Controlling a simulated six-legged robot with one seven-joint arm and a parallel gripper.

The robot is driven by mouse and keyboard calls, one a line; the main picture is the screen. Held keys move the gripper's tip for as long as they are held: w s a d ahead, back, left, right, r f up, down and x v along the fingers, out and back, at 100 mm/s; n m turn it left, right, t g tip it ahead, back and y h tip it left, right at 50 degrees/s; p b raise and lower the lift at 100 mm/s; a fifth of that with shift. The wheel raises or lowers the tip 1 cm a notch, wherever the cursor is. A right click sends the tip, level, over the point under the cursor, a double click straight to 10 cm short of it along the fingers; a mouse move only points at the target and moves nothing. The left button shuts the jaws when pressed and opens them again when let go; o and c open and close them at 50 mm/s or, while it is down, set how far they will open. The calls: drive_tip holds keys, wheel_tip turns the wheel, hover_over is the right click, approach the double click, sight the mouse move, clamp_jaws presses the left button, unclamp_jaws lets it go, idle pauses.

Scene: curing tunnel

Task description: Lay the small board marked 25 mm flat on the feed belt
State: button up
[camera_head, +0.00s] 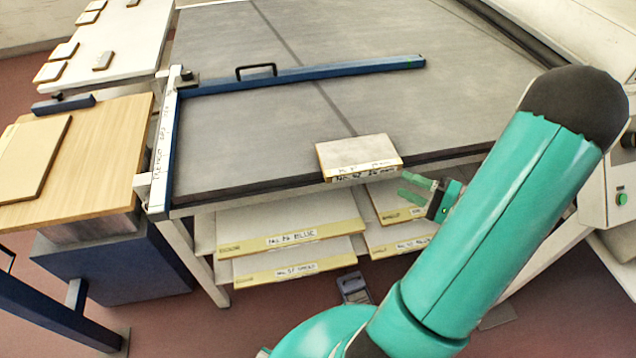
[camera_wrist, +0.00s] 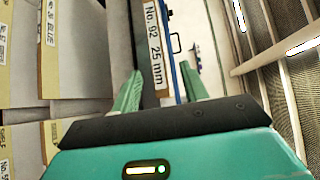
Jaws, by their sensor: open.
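The small board (camera_head: 358,150) is a pale slab with a handwritten label on its front edge. It lies flat at the front edge of the grey feed belt (camera_head: 400,95), and its front side seems to reach slightly past that edge. In the wrist view the board's labelled edge (camera_wrist: 154,45) reads "No. 92 25 mm" and shows ahead between my two green fingers. My gripper (camera_head: 407,187) is open and empty, just in front of and to the right of the board. It also shows in the wrist view (camera_wrist: 160,68). I cannot tell whether a finger touches the board.
A blue bar with a handle (camera_head: 300,75) crosses the belt behind the board. Labelled boards (camera_head: 290,240) lie on shelves below. A wooden-topped stand (camera_head: 100,150) is at left, and a white table (camera_head: 110,45) with small boards is behind it. The belt's middle is clear.

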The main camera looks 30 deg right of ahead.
drive_tip(key=w+a+r+n+g, duration=0.1)
drive_tip(key=a+r+n+g, duration=0.25)
drive_tip(key=a, duration=0.35)
drive_tip(key=w+a+r+n+g+y, duration=0.1)
drive_tip(key=a+r+n+g, duration=0.1)
drive_tip(key=a+g, duration=0.35)
drive_tip(key=w+a+r+n+g, duration=0.15)
drive_tip(key=a+g, duration=0.25)
drive_tip(key=a, duration=0.4)
drive_tip(key=s+a+r+n+t+h, duration=0.3)
drive_tip(key=s+a+r+n+h, duration=0.1)
drive_tip(key=a+r+h, duration=0.5)
wheel_tip(320, 180, up, 2)
drive_tip(key=shift+a+r+n, duration=0.15)
drive_tip(key=shift+r+n, duration=0.05)
drive_tip(key=shift+n, duration=0.6)
drive_tip(key=shift+s, duration=0.1)
drive_tip(key=shift+c, duration=0.7)
